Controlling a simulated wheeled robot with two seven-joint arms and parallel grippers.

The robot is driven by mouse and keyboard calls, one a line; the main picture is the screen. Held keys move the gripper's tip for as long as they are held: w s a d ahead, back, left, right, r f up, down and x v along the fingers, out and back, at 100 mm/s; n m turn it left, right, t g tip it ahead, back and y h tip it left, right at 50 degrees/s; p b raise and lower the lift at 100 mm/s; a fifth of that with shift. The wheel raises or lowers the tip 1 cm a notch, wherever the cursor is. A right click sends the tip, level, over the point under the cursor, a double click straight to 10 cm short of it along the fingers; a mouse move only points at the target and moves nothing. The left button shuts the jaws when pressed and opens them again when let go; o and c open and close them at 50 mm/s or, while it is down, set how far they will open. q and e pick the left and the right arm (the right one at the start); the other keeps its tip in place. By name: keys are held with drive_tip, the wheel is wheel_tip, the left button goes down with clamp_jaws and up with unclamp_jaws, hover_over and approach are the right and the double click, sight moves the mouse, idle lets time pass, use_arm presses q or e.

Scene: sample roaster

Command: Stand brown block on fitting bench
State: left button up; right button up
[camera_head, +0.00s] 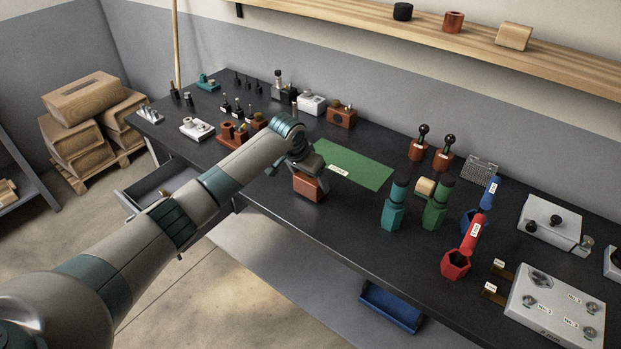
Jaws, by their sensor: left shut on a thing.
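My left gripper (308,173) reaches in from the left and points down over the front part of the black bench (330,218). It is shut on a reddish-brown block (308,188), which hangs below the fingers and looks roughly upright. I cannot tell whether the block's underside touches the bench top or is a little above it. A green mat (352,165) with a small white label lies just behind and to the right of the block. My right gripper is not in view.
Teal (394,206) and green (435,206) hexagonal-based items stand right of the mat, with a red one (457,260) nearer the front. Small fittings and brown blocks (341,115) crowd the bench's back left. An open drawer (160,188) juts out at left. The mat is bare.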

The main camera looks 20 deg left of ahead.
use_arm(q)
drive_tip(key=shift+f, duration=0.35)
drive_tip(key=shift+f, duration=0.15)
drive_tip(key=o, duration=1.4)
drive_tip(key=shift+c, duration=0.2)
drive_tip(key=shift+s+a+r, duration=0.1)
drive_tip(key=shift+s+r, duration=0.05)
drive_tip(key=shift+r, duration=0.5)
drive_tip(key=b+v, duration=0.2)
drive_tip(key=v, duration=0.9)
